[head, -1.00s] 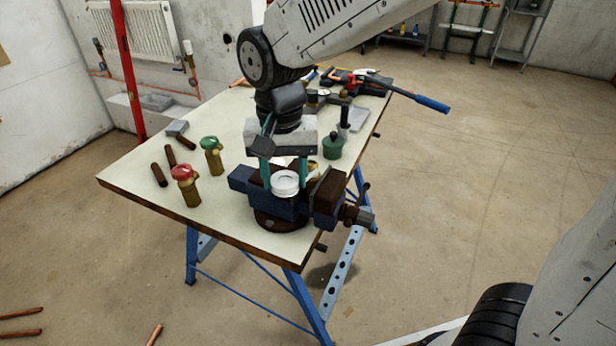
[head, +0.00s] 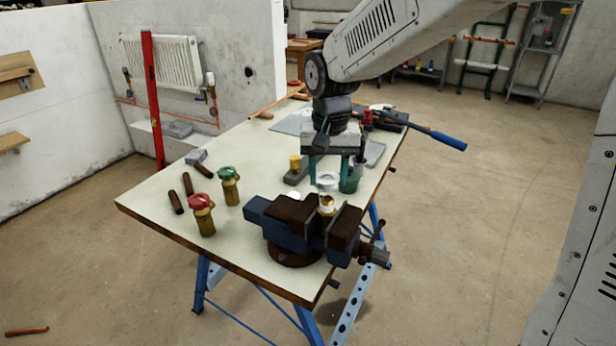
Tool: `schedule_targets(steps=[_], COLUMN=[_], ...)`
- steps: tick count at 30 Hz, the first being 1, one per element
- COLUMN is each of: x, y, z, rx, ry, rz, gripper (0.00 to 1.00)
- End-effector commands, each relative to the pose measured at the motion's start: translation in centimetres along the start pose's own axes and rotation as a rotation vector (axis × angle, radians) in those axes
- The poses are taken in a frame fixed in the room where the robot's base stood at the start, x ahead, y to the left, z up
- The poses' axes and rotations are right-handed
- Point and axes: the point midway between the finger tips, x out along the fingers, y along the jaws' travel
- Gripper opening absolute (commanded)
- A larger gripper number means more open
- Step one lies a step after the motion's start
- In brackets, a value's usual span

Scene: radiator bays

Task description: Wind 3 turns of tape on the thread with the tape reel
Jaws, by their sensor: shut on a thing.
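My gripper (head: 328,183) is shut on the white tape reel (head: 327,181), with one teal finger on each side of it. The reel is above and behind the vise (head: 290,238) in the head view. A brass fitting (head: 327,205) stands upright between the vise jaws. Its top end looks pale, and I cannot tell whether tape is on its thread. The reel appears apart from the fitting, just beyond it. How high the reel is over the bench is hard to tell.
A red-capped valve (head: 202,216) and a green-capped valve (head: 229,187) stand on the bench (head: 155,205) left of the vise. Brown pipe pieces (head: 176,201) lie beside them. A green pot (head: 350,180) is close behind the gripper. A blue-handled tool (head: 449,142) overhangs the right edge.

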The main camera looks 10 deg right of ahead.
Motion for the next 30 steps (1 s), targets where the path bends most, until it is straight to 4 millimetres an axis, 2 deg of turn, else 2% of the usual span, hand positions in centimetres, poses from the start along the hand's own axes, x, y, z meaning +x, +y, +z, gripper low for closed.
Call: schedule_targets(steps=[8, 13, 19, 24, 30], x=[-0.1, -0.1, 0.0, -0.1, -3.3], y=[4.2, 5.8, 6.5, 5.8, 5.8], z=[1.5, 3.8, 6.9, 9.6, 9.5], rx=[0.003, 0.001, 0.0, -0.004, 0.0], ry=[0.001, 0.002, 0.002, 0.002, 0.005], rz=[-0.001, -0.001, -0.001, -0.001, -0.002], gripper=[0.33, 0.33, 0.33, 0.33, 0.33])
